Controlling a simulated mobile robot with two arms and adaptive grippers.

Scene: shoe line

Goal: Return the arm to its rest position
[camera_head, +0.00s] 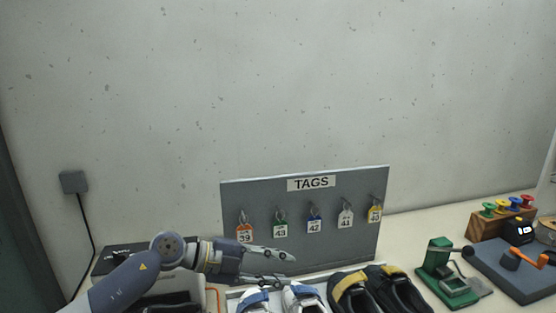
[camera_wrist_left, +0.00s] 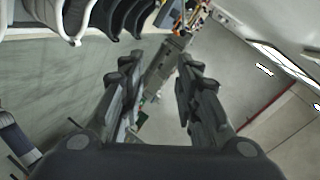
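My left arm comes in from the lower left in the head view. Its gripper (camera_head: 278,267) points right, above the shoes and in front of the grey TAGS board (camera_head: 300,256). Its two fingers are spread apart with nothing between them. The left wrist view also shows the open, empty fingers (camera_wrist_left: 155,75). My right gripper does not clearly show in the head view.
White shoes (camera_head: 303,296) and dark shoes (camera_head: 352,292) stand below and right of the gripper. Several numbered tags hang on the board. A green press (camera_head: 446,272) and a wooden spool rack (camera_head: 490,226) stand on the right. A dark box (camera_head: 116,258) is behind my arm.

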